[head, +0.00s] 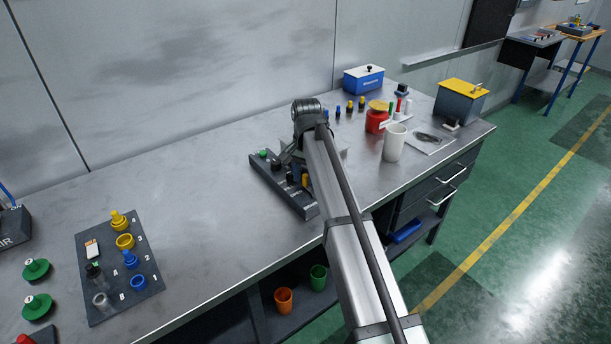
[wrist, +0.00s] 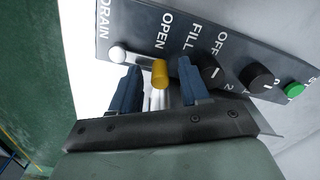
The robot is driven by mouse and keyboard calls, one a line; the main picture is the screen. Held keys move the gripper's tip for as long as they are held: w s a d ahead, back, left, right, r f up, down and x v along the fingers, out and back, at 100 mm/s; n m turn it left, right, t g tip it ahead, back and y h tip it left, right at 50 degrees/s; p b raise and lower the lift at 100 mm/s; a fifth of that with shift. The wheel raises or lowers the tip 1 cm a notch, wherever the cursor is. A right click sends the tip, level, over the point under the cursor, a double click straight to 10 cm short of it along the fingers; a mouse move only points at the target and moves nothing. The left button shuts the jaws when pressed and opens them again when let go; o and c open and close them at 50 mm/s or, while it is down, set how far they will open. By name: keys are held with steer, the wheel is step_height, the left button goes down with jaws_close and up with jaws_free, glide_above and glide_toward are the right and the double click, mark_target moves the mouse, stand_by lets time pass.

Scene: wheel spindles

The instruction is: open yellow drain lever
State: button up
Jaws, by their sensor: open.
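The yellow drain lever has a yellow cap (wrist: 160,73) on a bright metal stem in the wrist view. It stands out from the dark control panel (wrist: 150,18) near the words OPEN and DRAIN. My gripper (wrist: 158,67) is open, with one blue-grey finger on each side of the yellow cap. I cannot tell whether either finger touches it. In the head view the panel (head: 291,199) lies on the bench, and a small yellow part (head: 305,180) shows beside my arm. My arm hides most of the gripper there.
A white cup (head: 395,143) and a red container (head: 376,121) stand to the right on the bench. Bench left of the panel is clear up to a dark parts board (head: 99,229).

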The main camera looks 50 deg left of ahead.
steer(key=shift+c, duration=0.3)
jaws_close()
steer(key=shift+s, duration=0.1)
steer(key=n, duration=0.1)
steer(key=s+n, duration=0.1)
steer(key=shift+d+n, duration=0.1)
steer(key=shift+n, duration=0.3)
steer(key=n, duration=0.1)
steer(key=s+n, duration=0.1)
steer(key=n, duration=0.1)
steer(key=shift+s+d+n, duration=0.3)
steer(key=n, duration=0.1)
steer(key=s+d+n, duration=0.1)
steer(key=n, duration=0.1)
steer(key=shift+s+d+n, duration=0.15)
steer(key=shift+n, duration=0.45)
steer(key=shift+s+d+n, duration=0.15)
steer(key=shift+n, duration=0.45)
